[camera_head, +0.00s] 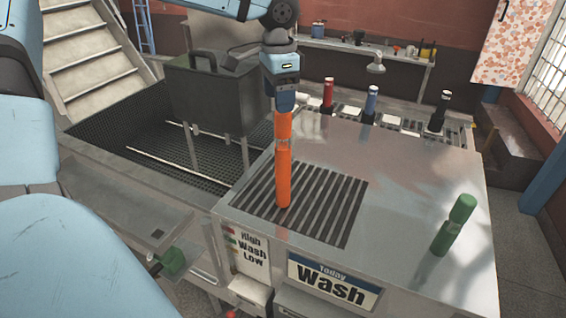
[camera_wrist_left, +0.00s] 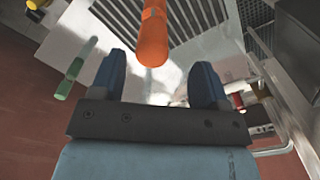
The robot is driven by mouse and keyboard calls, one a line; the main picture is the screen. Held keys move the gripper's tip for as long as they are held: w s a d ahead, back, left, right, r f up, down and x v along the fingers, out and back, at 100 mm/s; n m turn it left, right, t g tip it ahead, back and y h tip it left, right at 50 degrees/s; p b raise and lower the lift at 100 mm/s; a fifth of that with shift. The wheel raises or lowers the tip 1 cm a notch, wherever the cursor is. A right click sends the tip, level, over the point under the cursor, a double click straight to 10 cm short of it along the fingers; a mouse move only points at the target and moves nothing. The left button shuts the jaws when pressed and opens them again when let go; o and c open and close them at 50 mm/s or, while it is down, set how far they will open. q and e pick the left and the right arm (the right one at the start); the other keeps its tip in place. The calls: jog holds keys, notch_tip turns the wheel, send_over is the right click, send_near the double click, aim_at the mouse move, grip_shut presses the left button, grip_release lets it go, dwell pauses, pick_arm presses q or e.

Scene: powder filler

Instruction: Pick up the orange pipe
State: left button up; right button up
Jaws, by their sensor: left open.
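The orange pipe (camera_head: 283,175) stands upright on the dark slatted grate (camera_head: 330,212) of the metal wash counter. My left gripper (camera_head: 284,108) points down directly over its top end. In the left wrist view the near end of the orange pipe (camera_wrist_left: 151,38) shows just beyond and between the two spread dark blue fingers (camera_wrist_left: 160,65), nearer the left finger. The gripper is open, with visible gaps on both sides of the pipe and nothing held. My right gripper is not in view.
A green pipe (camera_head: 453,226) stands on the counter at the right. A dark grey box (camera_head: 205,95) stands left of the gripper. The counter's middle right (camera_head: 400,180) is clear.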

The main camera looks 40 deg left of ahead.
aim_at(283, 121)
pick_arm(q)
jog(key=shift+w+d+f, duration=0.1)
jog(key=shift+f, duration=0.55)
jog(key=f, duration=0.5)
jog(key=shift+d+p, duration=0.3)
jog(key=shift+d, duration=0.1)
jog(key=shift+r, duration=0.1)
jog(key=c, duration=1)
